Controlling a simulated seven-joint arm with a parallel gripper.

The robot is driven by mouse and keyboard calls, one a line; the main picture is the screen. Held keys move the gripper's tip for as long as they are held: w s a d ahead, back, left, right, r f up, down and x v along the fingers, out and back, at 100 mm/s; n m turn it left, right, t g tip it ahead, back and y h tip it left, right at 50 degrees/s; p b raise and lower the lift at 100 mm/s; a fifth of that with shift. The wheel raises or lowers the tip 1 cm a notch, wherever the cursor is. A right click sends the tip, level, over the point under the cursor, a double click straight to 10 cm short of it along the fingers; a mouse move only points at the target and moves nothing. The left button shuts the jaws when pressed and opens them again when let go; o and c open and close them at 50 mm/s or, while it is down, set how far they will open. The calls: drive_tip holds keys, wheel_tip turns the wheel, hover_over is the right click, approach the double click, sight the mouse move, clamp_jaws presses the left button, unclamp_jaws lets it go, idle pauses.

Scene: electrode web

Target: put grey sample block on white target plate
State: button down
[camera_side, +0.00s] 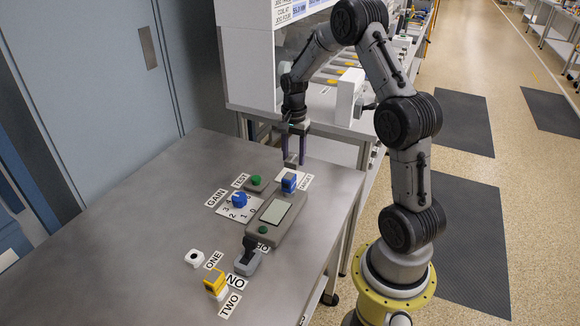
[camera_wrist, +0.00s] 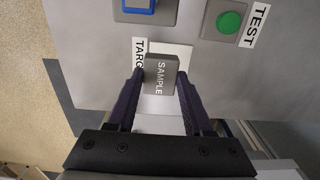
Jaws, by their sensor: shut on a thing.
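My gripper (camera_side: 290,159) points down over the far right end of the grey table. It is shut on the grey sample block (camera_wrist: 160,78), which is labelled SAMPLE and sits between the two fingertips. The block also shows in the side view (camera_side: 291,160). In the wrist view, the white target plate (camera_wrist: 184,50) shows behind the block, partly hidden by it, with the TARGET label (camera_wrist: 139,52) beside it. The block overlaps the plate in this view. In the side view the block appears above the plate, but the exact gap is unclear.
A blue switch (camera_side: 289,183) stands very near the plate. The green TEST button (camera_side: 256,181), blue GAIN knob (camera_side: 239,200) and a grey device with a screen (camera_side: 275,212) are close by. The table's left side is clear.

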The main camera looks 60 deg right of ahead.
sight(290, 155)
drive_tip(key=shift+w+d+f, duration=0.35)
drive_tip(key=shift+w+f, duration=0.1)
drive_tip(key=shift+f, duration=0.2)
drive_tip(key=shift+w+d+f, duration=0.3)
drive_tip(key=shift+w+f, duration=0.1)
drive_tip(key=shift+f, duration=1.8)
drive_tip(key=shift+f, duration=0.1)
drive_tip(key=shift+c, duration=1.5)
unclamp_jaws()
